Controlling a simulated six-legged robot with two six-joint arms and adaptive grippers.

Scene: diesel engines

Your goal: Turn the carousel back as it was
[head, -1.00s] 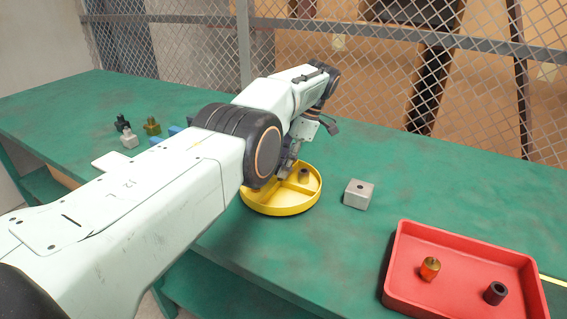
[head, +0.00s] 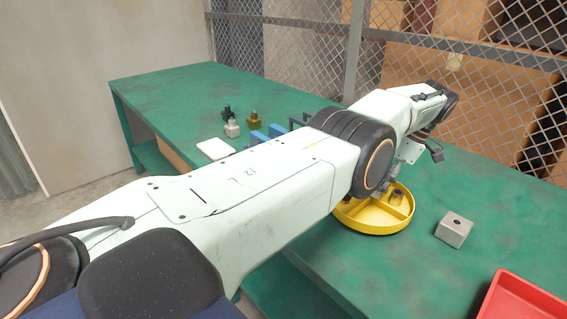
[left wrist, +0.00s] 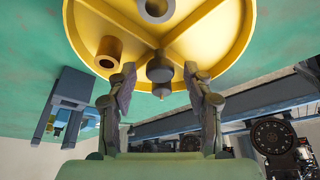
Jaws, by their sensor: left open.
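The yellow round carousel (head: 365,226) sits on the green bench in the head view, partly hidden by my left arm. It is divided into compartments, and a dark bushing (head: 397,197) stands in one. In the left wrist view the carousel (left wrist: 225,38) fills the top, with a brown bushing (left wrist: 108,51) and a second round part (left wrist: 157,9) in it. My left gripper (left wrist: 160,80) is open, with one finger on each side of the knob; contact cannot be told. My right gripper is not in view.
A grey block with a hole (head: 455,229) stands right of the carousel, and a red tray (head: 515,300) is at the lower right. Small black, olive and grey parts (head: 232,128), a white plate (head: 215,148) and blue pieces (head: 258,138) lie left. A mesh fence stands behind.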

